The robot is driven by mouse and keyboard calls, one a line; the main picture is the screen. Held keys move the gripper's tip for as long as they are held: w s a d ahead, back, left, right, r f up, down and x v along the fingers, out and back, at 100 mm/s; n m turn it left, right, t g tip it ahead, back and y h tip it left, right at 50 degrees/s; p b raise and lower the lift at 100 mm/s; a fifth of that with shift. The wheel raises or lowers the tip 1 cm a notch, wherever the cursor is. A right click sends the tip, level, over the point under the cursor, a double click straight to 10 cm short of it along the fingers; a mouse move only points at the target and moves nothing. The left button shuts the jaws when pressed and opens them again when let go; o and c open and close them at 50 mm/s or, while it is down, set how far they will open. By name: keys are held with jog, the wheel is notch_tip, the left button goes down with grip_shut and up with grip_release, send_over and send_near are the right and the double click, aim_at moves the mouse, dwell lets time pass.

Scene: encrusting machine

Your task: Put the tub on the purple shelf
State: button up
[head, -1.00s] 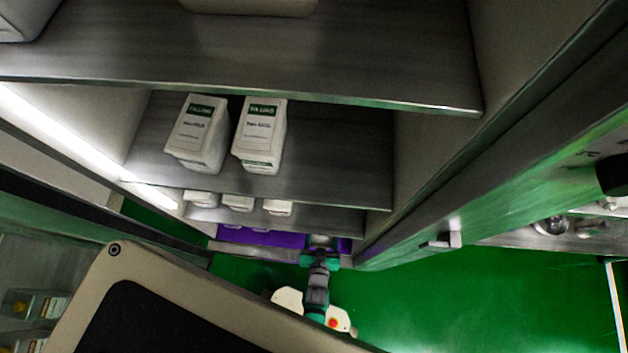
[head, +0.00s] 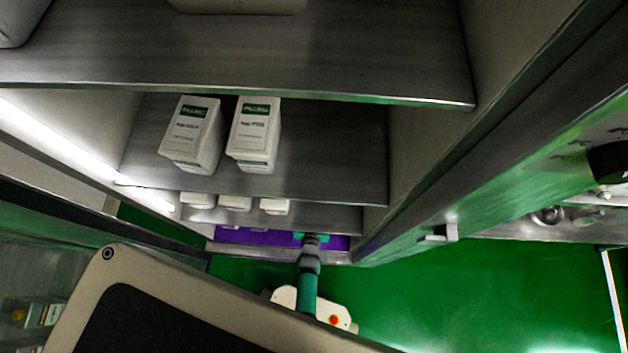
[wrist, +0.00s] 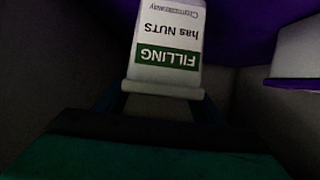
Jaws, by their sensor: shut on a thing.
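The tub (wrist: 165,55) is white with a green FILLING label that also reads "has NUTS"; it shows upside down in the wrist view. My gripper (wrist: 160,100) is shut on it, with a dark finger at each side of its near end. The purple shelf (head: 262,238) is the lowest visible level in the head view, and my arm reaches into it. In the wrist view purple surface (wrist: 235,30) lies around and behind the tub. In the head view the tub and the fingertips are hidden under the shelves above. Whether the tub touches the shelf I cannot tell.
Two white cartons (head: 192,135) (head: 254,134) stand on a grey shelf above, and several white tubs (head: 235,202) sit on the level below that. A pale block (wrist: 296,50) is at the right in the wrist view. Cabinet walls close in both sides.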

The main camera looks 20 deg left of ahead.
jog(key=shift+w+f, duration=0.15)
jog(key=shift+f, duration=1.35)
jog(key=o, duration=1.8)
jog(key=shift+f, duration=0.15)
jog(key=v, duration=1.1)
jog(key=s+d+r+m+h, duration=0.1)
jog(key=s+d+r, duration=0.2)
jog(key=r, duration=1.1)
jog(key=s+d+r+m+t+h, duration=0.1)
jog(key=s+d+r, duration=0.2)
jog(key=r, duration=1.1)
jog(key=s+d+r+m+t+h, duration=0.1)
jog(key=s+d+r, duration=0.2)
jog(key=r, duration=1.1)
jog(key=shift+s+d+r+h, duration=0.3)
jog(key=shift+s+r+h, duration=0.1)
jog(key=shift+s, duration=0.7)
